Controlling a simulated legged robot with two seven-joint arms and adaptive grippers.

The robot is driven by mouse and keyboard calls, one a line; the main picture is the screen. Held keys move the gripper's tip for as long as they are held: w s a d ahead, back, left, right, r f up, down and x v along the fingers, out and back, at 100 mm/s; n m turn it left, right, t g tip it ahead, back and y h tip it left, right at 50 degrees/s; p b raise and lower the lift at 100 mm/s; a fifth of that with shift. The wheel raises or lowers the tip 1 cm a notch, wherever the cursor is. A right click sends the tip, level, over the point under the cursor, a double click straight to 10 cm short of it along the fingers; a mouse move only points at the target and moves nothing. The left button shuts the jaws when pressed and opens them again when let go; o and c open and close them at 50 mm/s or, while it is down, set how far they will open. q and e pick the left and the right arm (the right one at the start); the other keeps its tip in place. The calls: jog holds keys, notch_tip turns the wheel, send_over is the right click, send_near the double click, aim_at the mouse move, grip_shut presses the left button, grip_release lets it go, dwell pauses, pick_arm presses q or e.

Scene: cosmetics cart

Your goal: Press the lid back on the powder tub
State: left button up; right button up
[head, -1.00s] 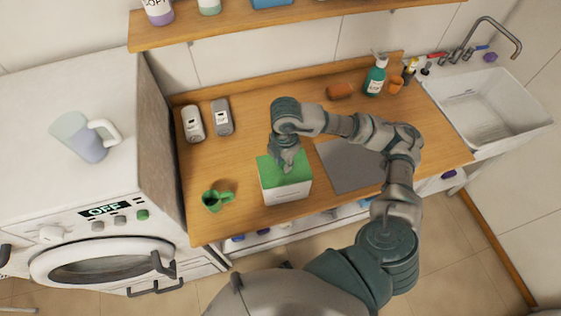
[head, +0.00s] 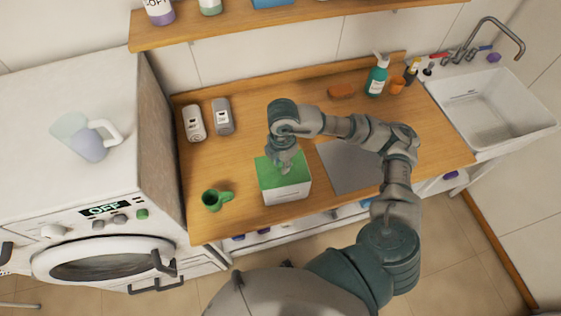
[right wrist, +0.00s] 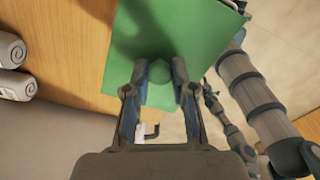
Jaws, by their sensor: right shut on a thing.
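The powder tub (head: 288,192) is a white box on the wooden counter, left of the grey mat. Its green lid (head: 295,176) lies over the top of the tub; I cannot tell whether it is fully seated. My right gripper (head: 285,168) points down at the lid from above. In the right wrist view, the gripper (right wrist: 160,75) has its two fingers on either side of the round green knob (right wrist: 160,67) of the lid (right wrist: 185,35), shut on it. The gripper hides part of the lid in the head view. My left gripper is not in view.
A green cup (head: 211,202) stands left of the tub. The grey mat (head: 345,172) lies right of the tub, partly under my arm. A teal pump bottle (head: 376,77) and the sink (head: 490,105) are farther right.

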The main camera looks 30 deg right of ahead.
jog(key=shift+d, duration=0.3)
jog(key=shift+d+f, duration=0.15)
jog(key=shift+d, duration=0.2)
jog(key=shift+a, duration=0.9)
jog(key=shift+d, duration=0.55)
jog(key=shift+d+f, duration=0.15)
jog(key=shift+d, duration=0.05)
jog(key=shift+a+b, duration=0.3)
jog(key=shift+a, duration=0.2)
jog(key=shift+d+f, duration=0.1)
jog(key=shift+d, duration=0.45)
jog(key=shift+d+f, duration=0.1)
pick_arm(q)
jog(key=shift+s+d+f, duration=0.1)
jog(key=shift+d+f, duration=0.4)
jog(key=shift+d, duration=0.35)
